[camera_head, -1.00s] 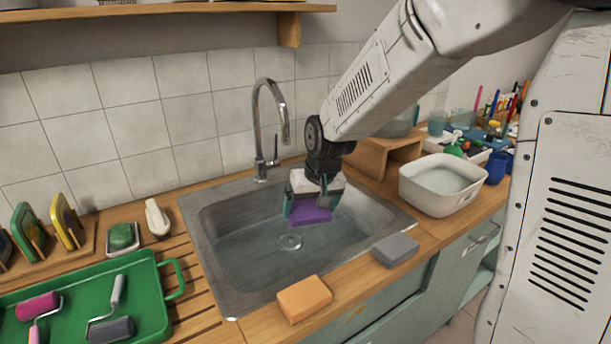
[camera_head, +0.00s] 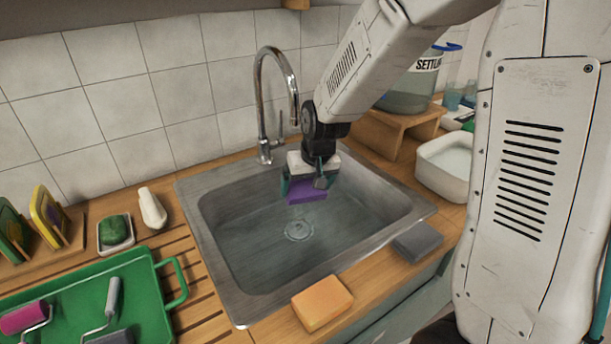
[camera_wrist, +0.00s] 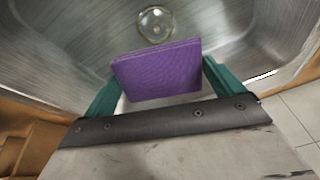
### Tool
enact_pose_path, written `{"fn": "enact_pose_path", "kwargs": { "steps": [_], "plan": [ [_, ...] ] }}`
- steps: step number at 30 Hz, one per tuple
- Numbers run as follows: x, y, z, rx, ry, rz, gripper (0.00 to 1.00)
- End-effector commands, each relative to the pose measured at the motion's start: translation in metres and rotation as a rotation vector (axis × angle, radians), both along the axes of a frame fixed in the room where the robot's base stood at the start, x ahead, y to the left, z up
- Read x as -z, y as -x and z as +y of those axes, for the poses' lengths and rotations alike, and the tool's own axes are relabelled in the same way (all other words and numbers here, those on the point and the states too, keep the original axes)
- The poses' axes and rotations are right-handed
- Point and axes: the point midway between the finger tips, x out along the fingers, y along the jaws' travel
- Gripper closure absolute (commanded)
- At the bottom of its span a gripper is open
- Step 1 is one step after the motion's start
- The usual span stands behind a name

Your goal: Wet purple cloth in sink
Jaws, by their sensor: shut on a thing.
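The purple cloth (camera_head: 307,191) is a flat folded block held in my gripper (camera_head: 308,184), over the sink basin. It also shows between the green fingers in the wrist view (camera_wrist: 160,72), where my gripper (camera_wrist: 160,85) is shut on it. The metal sink (camera_head: 215,270) has its drain (camera_head: 298,230) in front of and below the cloth. The chrome faucet (camera_head: 264,100) stands behind the basin, its spout end just left of and above my gripper. Whether the basin holds water or the cloth is wet, I cannot tell.
An orange sponge (camera_head: 322,302) and a grey sponge (camera_head: 417,241) lie on the front counter edge. A green tray (camera_head: 150,310) with paint rollers is at left. A white tub (camera_head: 447,165) and a labelled container (camera_head: 410,95) stand at right.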

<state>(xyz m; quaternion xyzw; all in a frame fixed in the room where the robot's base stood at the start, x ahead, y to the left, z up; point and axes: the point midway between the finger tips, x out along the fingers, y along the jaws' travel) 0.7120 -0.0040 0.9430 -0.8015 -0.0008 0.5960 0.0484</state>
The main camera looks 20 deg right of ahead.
Motion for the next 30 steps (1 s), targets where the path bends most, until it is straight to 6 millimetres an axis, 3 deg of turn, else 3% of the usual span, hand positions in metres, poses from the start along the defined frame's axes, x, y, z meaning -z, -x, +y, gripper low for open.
{"fn": "enact_pose_path", "kwargs": {
  "steps": [19, 30],
  "plan": [
    [0.066, 0.0, 0.003, -0.004, -0.001, 0.003, 0.25],
    [0.084, 0.0, 0.003, -0.004, 0.0, 0.0, 0.25]
  ]
}}
